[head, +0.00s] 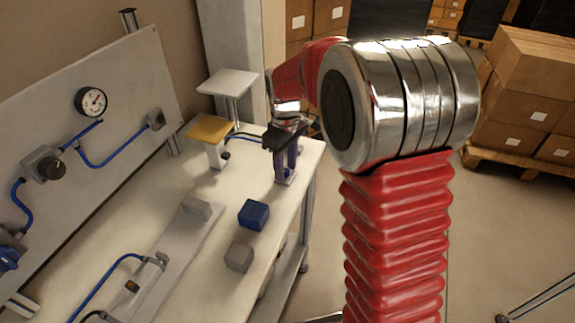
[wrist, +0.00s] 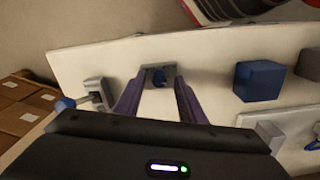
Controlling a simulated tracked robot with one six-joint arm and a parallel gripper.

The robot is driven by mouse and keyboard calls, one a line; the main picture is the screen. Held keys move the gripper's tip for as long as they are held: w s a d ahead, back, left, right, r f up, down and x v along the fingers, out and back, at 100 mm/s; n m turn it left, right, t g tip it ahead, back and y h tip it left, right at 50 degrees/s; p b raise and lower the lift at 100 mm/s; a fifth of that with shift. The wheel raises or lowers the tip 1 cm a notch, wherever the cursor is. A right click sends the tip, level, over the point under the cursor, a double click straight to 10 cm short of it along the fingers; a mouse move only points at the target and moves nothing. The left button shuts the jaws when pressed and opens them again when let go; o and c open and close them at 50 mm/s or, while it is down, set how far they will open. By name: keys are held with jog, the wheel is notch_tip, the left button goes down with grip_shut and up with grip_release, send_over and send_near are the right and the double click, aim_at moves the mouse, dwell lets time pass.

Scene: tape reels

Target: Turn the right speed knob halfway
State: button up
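My gripper (head: 285,165) is over the far right part of the bench, pointing down, with purple fingers. The mount's pale base (head: 285,178) shows below the fingers in the head view. No label shows which part is the right speed knob. A dark round knob (head: 56,169) is on the upright panel, and a blue one (head: 8,259) is at the left edge.
A blue cube (head: 253,215) and grey blocks (head: 239,257) stand on the white bench (head: 150,215). A yellow-topped stand (head: 209,128) and a white-topped stand (head: 230,82) are left of my gripper. A pressure gauge (head: 91,101) and blue tubes are on the panel.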

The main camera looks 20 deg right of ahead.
grip_shut()
jog(key=shift+d, duration=0.15)
dwell(0.4)
jog(key=shift+a, duration=0.2)
dwell(0.6)
jog(key=shift+m, duration=0.4)
jog(key=m, duration=1.1)
jog(key=shift+m, duration=0.4)
